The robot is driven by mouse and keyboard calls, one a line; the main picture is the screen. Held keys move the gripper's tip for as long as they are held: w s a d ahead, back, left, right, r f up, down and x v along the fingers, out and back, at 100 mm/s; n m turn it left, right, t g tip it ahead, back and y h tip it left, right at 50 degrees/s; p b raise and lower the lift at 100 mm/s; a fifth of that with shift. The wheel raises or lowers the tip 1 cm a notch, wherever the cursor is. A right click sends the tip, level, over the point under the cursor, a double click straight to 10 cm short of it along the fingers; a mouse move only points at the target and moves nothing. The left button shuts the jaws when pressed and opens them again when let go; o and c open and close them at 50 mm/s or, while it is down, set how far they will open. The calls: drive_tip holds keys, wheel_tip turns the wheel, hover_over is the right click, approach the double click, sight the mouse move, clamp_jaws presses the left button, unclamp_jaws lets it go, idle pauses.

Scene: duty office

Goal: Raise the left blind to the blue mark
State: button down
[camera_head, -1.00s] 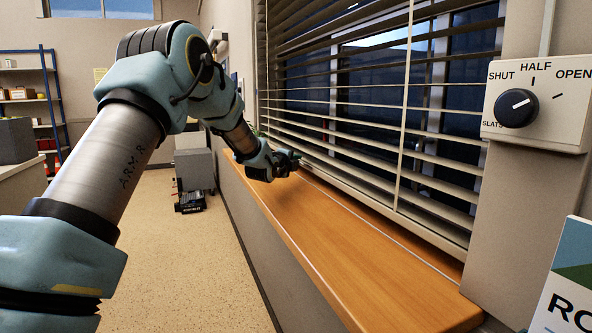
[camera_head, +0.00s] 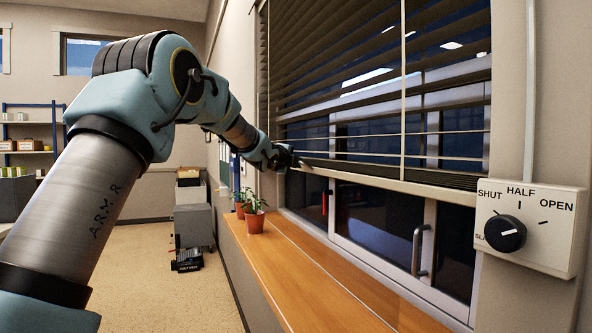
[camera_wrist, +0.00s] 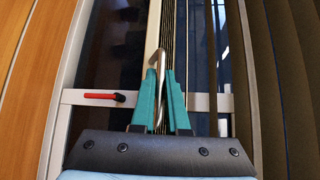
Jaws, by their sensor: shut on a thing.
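The blind (camera_head: 345,60) hangs over the window with its upper slats spread. Its lower slats are bunched on the pale bottom rail (camera_head: 400,183), well above the sill. My gripper (camera_head: 300,161) is at the rail's far left end. In the wrist view, the teal fingers of my gripper (camera_wrist: 160,100) are shut on a bent metal handle (camera_wrist: 158,62) beside the pale rail (camera_wrist: 152,25) and bunched slats (camera_wrist: 170,30). I cannot make out a blue mark in either view.
A wooden sill (camera_head: 290,270) runs below, with potted plants (camera_head: 254,212) at its far end. A slat dial (camera_head: 505,234) is on the right wall. A red black-tipped piece (camera_wrist: 100,96) is on the window frame.

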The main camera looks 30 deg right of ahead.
drive_tip(key=shift+r, duration=0.2)
drive_tip(key=c, duration=0.9)
unclamp_jaws()
drive_tip(key=shift+f, duration=0.1)
drive_tip(key=b+v, duration=0.4)
drive_tip(key=v, duration=0.6)
drive_tip(key=shift+s+a, duration=0.15)
drive_tip(key=shift+a, duration=0.2)
drive_tip(key=a+f+n+g+y, duration=0.1)
drive_tip(key=a+f+n+y, duration=0.4)
drive_tip(key=a+f+n, duration=0.55)
drive_tip(key=a+f+n+g+y, duration=0.1)
drive_tip(key=a+f+n+y, duration=0.4)
drive_tip(key=a+f, duration=0.9)
drive_tip(key=s+a+f+n+g+y, duration=0.1)
drive_tip(key=s+a+f+n+g, duration=0.1)
drive_tip(key=s+a, duration=0.4)
drive_tip(key=s+a+f+n+g, duration=0.2)
drive_tip(key=s+a+f+n, duration=0.3)
drive_tip(key=s+a+n, duration=0.2)
drive_tip(key=s+a+f+n+g+y, duration=0.1)
drive_tip(key=s+a+f+n+g, duration=0.1)
drive_tip(key=s+a, duration=0.5)
drive_tip(key=shift+s+f+n+g+y, duration=0.35)
drive_tip(key=shift+s+f+n, duration=0.55)
drive_tip(key=shift+n, duration=0.35)
